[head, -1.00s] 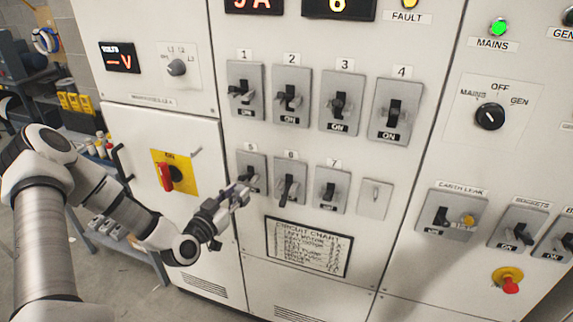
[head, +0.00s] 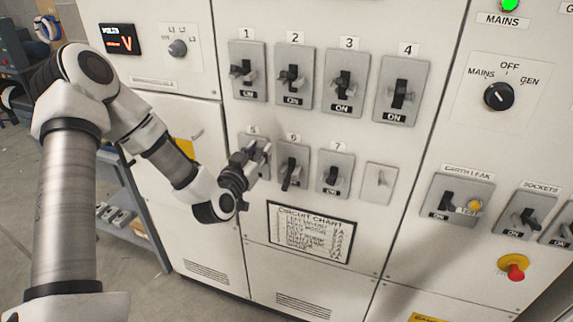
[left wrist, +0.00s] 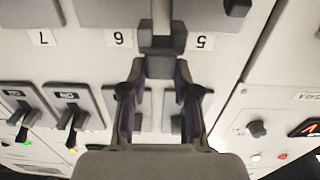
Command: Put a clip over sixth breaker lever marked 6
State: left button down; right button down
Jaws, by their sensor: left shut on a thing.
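My left gripper (head: 252,160) is in front of the lower breaker row, over breaker 5 (head: 266,150) and just left of breaker 6. In the left wrist view, which is upside down, its fingers (left wrist: 160,70) are shut on a small dark grey clip (left wrist: 161,42). The clip is between the labels 6 (left wrist: 119,38) and 5 (left wrist: 202,42). Breaker 6 (head: 291,168) has a dark lever on a grey plate and shows in the head view, with no clip visible over it. I cannot tell whether the clip touches the panel. My right gripper is not in view.
Breaker 7 (head: 335,174) and a blank plate (head: 378,184) are to the right. Breakers 1 to 4 stand in a row above, with protruding levers. The circuit chart (head: 311,231) is below. A blue shelf (head: 128,215) stands at the left.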

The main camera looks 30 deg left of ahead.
aim_at(292, 152)
pick_arm(q)
jog(key=w+d, duration=0.2)
jog(key=w, duration=0.1)
jog(key=w+d+p, duration=0.1)
jog(key=w+d, duration=0.1)
jog(key=d, duration=0.1)
jog(key=shift+w+d+f, duration=0.1)
jog(key=shift+w+f, duration=0.1)
jog(key=shift+w, duration=0.2)
notch_tip(292, 152, down, 4)
jog(key=shift+s+r+p, duration=0.1)
jog(key=shift+r+p, duration=0.05)
jog(key=shift+p, duration=0.7)
jog(key=shift+a, duration=0.2)
jog(key=shift+d, duration=0.1)
jog(key=c, duration=1.3)
grip_release()
jog(key=shift+f+b, duration=0.2)
jog(key=shift+b, duration=0.1)
jog(key=o, duration=0.4)
jog(key=shift+o, duration=0.2)
